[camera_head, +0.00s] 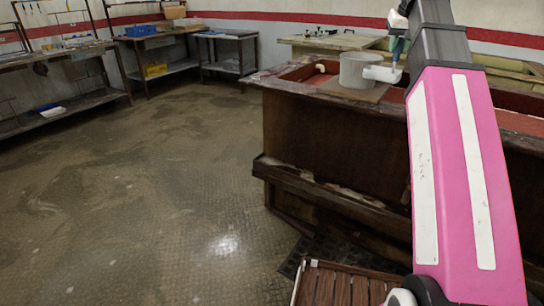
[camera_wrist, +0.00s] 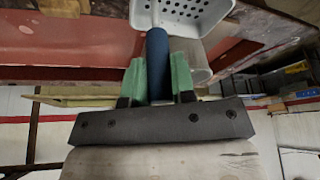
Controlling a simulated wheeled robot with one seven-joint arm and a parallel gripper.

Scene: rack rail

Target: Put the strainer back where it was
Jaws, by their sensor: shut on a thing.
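The strainer (camera_wrist: 190,10) is a white perforated bowl with a blue handle (camera_wrist: 157,62). My gripper (camera_wrist: 158,78) is shut on that handle between its green fingertips. In the head view the strainer (camera_head: 383,74) is held close to the right side of a pale grey pot (camera_head: 356,72), above the brown wooden counter. I cannot tell whether the strainer touches the pot. My gripper (camera_head: 397,46) is above the strainer, with the handle upright in it. The pot also shows behind the handle in the wrist view (camera_wrist: 198,66).
The pot stands on a board (camera_head: 350,91) on the counter (camera_head: 330,140), which has red recessed areas. At the left wall are a long workbench (camera_head: 50,56) with rails above it and a table with a blue crate (camera_head: 140,30). The floor (camera_head: 150,190) between is open.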

